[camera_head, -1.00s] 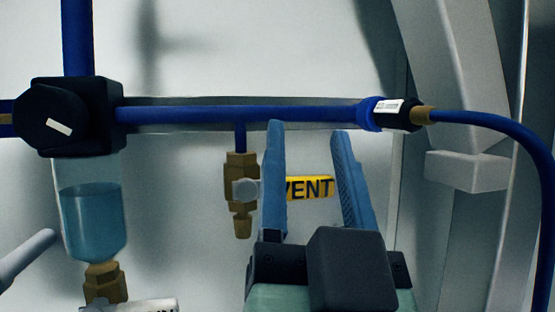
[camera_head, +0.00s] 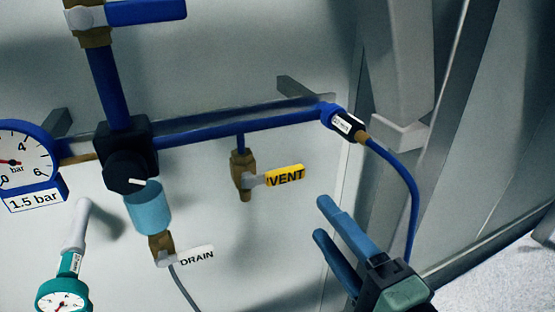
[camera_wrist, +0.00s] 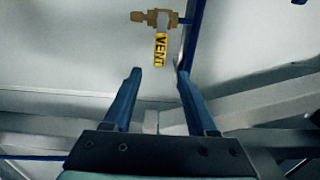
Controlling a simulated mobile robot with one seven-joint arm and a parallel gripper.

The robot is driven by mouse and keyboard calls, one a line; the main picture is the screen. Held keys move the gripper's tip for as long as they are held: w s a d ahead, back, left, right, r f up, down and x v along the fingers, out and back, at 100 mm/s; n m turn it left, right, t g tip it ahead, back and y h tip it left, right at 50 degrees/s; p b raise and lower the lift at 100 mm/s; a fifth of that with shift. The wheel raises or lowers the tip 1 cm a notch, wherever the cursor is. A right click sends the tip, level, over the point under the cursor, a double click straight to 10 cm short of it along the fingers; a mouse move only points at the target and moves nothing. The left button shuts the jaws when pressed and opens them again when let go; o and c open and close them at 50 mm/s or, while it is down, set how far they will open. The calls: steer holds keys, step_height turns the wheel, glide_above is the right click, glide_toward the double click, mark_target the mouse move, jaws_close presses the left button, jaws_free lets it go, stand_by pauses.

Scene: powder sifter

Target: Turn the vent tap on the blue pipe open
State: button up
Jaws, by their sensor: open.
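The vent tap (camera_head: 244,175) is a brass valve hanging on a short stub under the blue pipe (camera_head: 225,129). Its yellow handle marked VENT (camera_head: 286,177) points right, across the stub. My gripper (camera_head: 320,220) is open and empty, below and to the right of the handle, not touching it. In the wrist view the tap (camera_wrist: 160,19) is at the top, and the handle (camera_wrist: 160,48) points down toward the gap between my fingertips (camera_wrist: 158,74), just beyond them.
A DRAIN handle (camera_head: 197,255) sits under the blue filter bowl (camera_head: 149,207) at left. A 1.5 bar gauge (camera_head: 22,165) and a teal gauge (camera_head: 63,300) stand farther left. A blue hose (camera_head: 414,195) curves down behind my gripper, near a grey frame post (camera_head: 400,60).

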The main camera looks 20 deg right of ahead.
mark_target(290, 178)
steer(key=w+p, duration=0.3)
steer(key=w, duration=0.8)
steer(key=shift+a+r, duration=0.1)
steer(key=shift+a, duration=0.05)
steer(key=shift+w, duration=0.7)
jaws_close()
stand_by(0.4)
